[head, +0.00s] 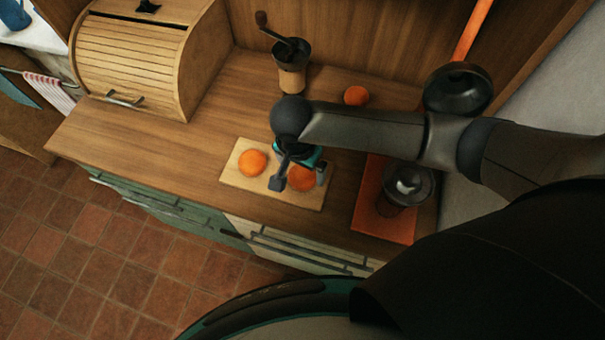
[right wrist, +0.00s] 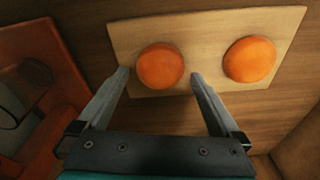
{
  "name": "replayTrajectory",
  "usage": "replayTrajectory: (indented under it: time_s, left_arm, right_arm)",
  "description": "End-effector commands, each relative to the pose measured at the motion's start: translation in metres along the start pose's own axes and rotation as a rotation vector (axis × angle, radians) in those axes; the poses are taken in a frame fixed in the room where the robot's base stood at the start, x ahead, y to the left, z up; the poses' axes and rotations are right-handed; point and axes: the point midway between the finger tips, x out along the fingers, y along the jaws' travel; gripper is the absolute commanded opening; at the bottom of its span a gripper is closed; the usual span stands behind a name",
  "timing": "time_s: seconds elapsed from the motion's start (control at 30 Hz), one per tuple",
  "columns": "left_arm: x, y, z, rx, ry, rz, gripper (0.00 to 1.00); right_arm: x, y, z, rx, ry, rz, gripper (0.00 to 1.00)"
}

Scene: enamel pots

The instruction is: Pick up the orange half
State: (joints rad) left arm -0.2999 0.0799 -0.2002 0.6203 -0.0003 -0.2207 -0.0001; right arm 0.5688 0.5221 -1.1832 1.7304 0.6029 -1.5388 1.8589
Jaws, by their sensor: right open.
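Two orange halves lie on a pale wooden cutting board (head: 240,178) on the counter; both look domed side up. The left one (head: 252,162) is clear of my gripper. The right one (head: 302,179) is partly covered by my right gripper (head: 298,182), which is above it. In the right wrist view that same half (right wrist: 160,66) appears between the two open fingertips (right wrist: 160,75), with nothing gripped. I cannot tell how much height separates the fingertips from it. The other half (right wrist: 249,59) shows to its right there. My left gripper is not in view.
An orange (head: 356,96) and a coffee grinder (head: 292,72) are behind. A bread box (head: 135,60) stands left. The counter left of the board is clear.

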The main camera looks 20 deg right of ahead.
Motion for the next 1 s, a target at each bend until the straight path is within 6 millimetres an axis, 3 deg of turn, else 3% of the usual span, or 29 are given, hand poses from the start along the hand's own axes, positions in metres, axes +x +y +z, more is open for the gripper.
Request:
replayTrajectory:
  time_s: [0.13,0.43,1.0]
  left_arm:
    - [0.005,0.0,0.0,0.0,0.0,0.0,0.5]
    - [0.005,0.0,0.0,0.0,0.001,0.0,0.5]
    - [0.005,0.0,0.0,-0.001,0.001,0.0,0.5]
  right_arm:
    - [0.019,0.0,0.0,-0.001,0.0,0.0,1.0]
    - [0.021,0.0,0.0,-0.001,0.0,-0.001,0.99]
    - [0.021,0.0,0.0,-0.001,0.0,-0.001,0.35]
